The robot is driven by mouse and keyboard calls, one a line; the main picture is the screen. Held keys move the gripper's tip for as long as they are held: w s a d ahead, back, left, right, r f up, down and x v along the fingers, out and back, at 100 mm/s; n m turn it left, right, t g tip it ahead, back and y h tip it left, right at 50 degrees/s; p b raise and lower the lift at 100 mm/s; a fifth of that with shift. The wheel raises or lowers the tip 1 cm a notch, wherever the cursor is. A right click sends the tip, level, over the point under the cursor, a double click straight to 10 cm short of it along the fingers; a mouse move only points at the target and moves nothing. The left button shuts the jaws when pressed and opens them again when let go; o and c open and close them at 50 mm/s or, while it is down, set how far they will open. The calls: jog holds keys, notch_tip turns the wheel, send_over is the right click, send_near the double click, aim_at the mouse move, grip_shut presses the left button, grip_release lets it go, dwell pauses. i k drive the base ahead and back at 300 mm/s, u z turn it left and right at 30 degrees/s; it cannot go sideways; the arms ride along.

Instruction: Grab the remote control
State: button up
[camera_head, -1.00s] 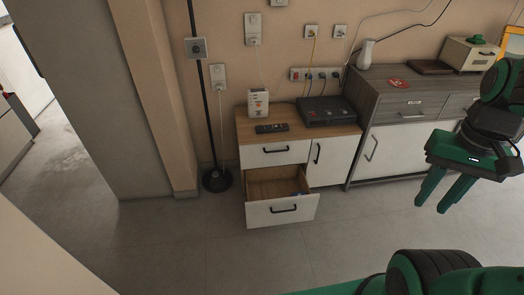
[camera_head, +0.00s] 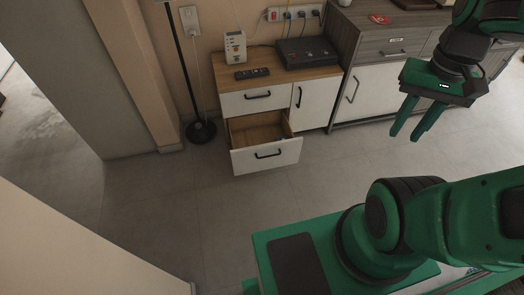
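The remote control (camera_head: 252,73) is dark and slim. It lies flat on the wooden top of the small white cabinet (camera_head: 228,87), near its front edge. My gripper (camera_head: 409,138) hangs at the right, with its two green fingers pointing down and a gap between them. It is open and empty, and well to the right of the remote in the picture.
A white box-shaped device (camera_head: 235,47) and a black device (camera_head: 307,52) stand behind and beside the remote. The cabinet's lower drawer (camera_head: 266,155) is pulled out. A black pole (camera_head: 180,60) stands left of it. A grey sideboard (camera_head: 352,30) adjoins at right. The floor in front is clear.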

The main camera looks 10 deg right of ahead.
aim_at(260, 73)
jog(key=u, duration=0.2)
jog(key=i, duration=1.45)
jog(key=u, duration=0.85)
